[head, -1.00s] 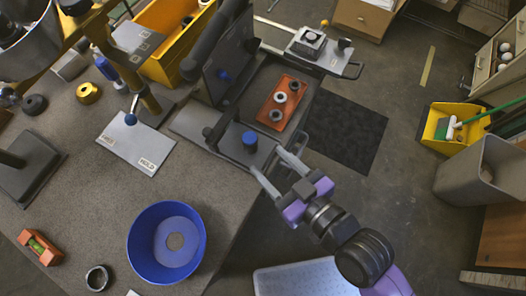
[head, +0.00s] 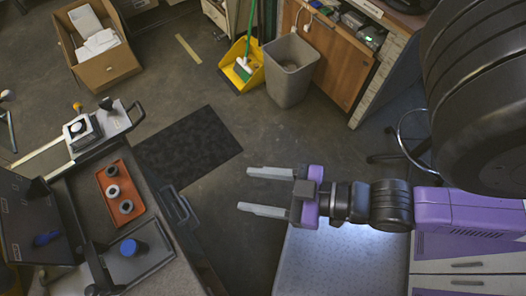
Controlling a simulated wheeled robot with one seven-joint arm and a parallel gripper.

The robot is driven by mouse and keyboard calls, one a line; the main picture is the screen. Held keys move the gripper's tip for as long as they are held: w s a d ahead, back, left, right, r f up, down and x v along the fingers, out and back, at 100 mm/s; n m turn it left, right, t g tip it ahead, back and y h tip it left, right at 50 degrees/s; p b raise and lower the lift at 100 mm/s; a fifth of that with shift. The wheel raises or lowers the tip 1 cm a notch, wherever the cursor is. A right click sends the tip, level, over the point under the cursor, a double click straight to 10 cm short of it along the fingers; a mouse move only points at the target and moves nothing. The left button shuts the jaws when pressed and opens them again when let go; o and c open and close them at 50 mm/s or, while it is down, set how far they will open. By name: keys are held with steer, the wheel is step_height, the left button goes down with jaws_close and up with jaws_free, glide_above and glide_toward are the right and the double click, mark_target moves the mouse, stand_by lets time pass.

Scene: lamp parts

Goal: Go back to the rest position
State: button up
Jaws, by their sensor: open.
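My gripper (head: 256,191) is open and empty. Its two grey fingers point left over the dark floor, between the workbench on the left and a light metal-topped cabinet. At the lower left, an orange tray (head: 108,183) holds several dark and light rings. A blue cylindrical part (head: 130,247) stands on a dark plate in front of the tray. My gripper is well to the right of both and touches nothing.
The light perforated tabletop (head: 335,265) lies just below my forearm. A grey bin (head: 289,70), a yellow dustpan (head: 240,68) and a cardboard box (head: 98,45) stand on the floor at the back. A black mat (head: 188,150) lies on the floor left of my gripper.

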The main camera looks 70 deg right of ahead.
steer(key=s, duration=0.1)
steer(key=s+r, duration=0.1)
steer(key=r, duration=0.1)
steer(key=shift+s+d+m+h, duration=0.35)
steer(key=shift+s+m+h, duration=0.05)
stand_by(1.0)
